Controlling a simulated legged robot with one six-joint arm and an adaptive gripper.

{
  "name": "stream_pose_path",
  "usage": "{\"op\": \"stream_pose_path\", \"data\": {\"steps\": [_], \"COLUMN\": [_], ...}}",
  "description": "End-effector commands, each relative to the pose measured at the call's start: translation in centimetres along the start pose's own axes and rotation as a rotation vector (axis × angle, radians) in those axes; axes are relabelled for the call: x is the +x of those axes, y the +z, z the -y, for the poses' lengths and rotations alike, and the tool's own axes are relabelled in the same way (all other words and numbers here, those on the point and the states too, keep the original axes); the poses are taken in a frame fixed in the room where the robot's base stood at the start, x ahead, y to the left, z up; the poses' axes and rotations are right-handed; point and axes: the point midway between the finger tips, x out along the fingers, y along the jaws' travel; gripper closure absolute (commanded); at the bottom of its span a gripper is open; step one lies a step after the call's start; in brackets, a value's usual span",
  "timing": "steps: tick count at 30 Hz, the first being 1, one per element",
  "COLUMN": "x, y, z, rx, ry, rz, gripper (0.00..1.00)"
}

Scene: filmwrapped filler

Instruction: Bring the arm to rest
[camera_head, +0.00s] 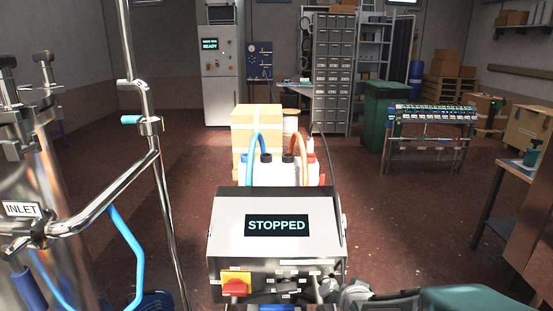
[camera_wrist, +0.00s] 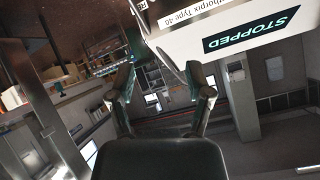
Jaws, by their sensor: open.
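My gripper (camera_wrist: 160,72) shows in the wrist view with its two dark fingers spread apart. It is open, and nothing sits between the fingers. A white machine housing with a "STOPPED" display (camera_wrist: 250,30) is close by at the top right of that view. In the head view a metal control box (camera_head: 275,210) with a "STOPPED" display stands in the front middle. Part of my arm shows low at the right of the head view, beside the box. I cannot make out the fingers there.
A steel pipe frame (camera_head: 153,165) and a vessel marked "INLET" stand close on the left. Behind the control box are white containers with hoses and a cardboard box (camera_head: 257,118). A green bin (camera_head: 385,118) and a rack are farther right. Open floor (camera_head: 400,225) lies right of the box.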

Motion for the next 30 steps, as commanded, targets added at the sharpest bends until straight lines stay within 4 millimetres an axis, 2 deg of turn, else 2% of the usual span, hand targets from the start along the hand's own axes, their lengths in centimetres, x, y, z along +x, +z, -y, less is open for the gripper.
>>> {"op": "stream_pose_path", "data": {"steps": [1,4,10,18,21,25,30], "x": [-1.6,-4.5,-10.8,-19.9,-22.5,-24.2,-24.4], "y": [-0.6,-0.8,-0.4,1.9,2.8,3.6,3.8], "z": [0.2,0.4,0.3,-0.5,-0.9,-1.1,-1.2], "rx": [-0.024,-0.075,-0.175,-0.304,-0.339,-0.362,-0.367], "ry": [0.008,0.030,0.064,0.087,0.089,0.090,0.091], "rz": [0.021,0.086,0.219,0.402,0.456,0.497,0.507], "gripper": [0.34,0.34,0.34,0.34,0.34,0.34,0.34]}}
